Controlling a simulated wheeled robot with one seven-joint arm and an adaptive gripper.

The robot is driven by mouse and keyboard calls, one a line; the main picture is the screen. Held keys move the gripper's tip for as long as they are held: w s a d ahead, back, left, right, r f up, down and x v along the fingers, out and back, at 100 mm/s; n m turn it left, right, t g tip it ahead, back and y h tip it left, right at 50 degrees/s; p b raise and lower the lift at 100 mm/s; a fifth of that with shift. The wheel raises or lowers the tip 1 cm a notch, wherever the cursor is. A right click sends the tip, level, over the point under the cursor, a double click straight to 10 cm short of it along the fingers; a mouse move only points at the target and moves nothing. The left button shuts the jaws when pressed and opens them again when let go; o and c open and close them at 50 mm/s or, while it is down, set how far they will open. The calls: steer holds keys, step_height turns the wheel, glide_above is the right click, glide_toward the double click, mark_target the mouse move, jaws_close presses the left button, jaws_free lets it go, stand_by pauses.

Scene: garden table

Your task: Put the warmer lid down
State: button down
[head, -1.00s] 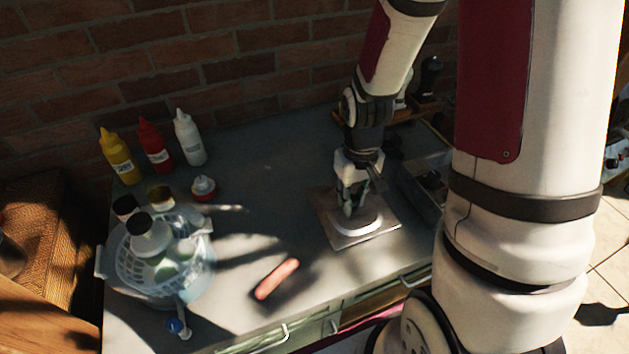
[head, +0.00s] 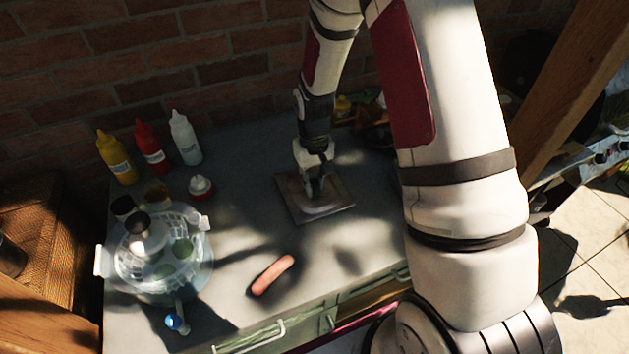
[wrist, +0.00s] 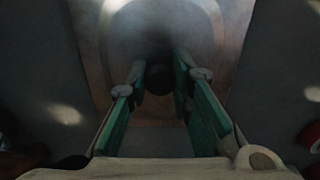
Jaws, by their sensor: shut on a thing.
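My gripper (head: 314,190) points down at the middle of the lid. In the wrist view my gripper's green-sided fingers (wrist: 160,82) are closed around the lid's dark round knob (wrist: 158,78). I cannot tell whether the lid's underside touches the table or hangs just above it.
A sausage (head: 273,275) lies in front of the lid. A glass bowl with a strainer (head: 190,285) stands at the left. Yellow (head: 116,160), red (head: 152,150) and white (head: 185,140) bottles stand by the brick wall.

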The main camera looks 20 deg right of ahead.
steer(key=shift+f, duration=0.15)
steer(key=c, duration=1.4)
jaws_free()
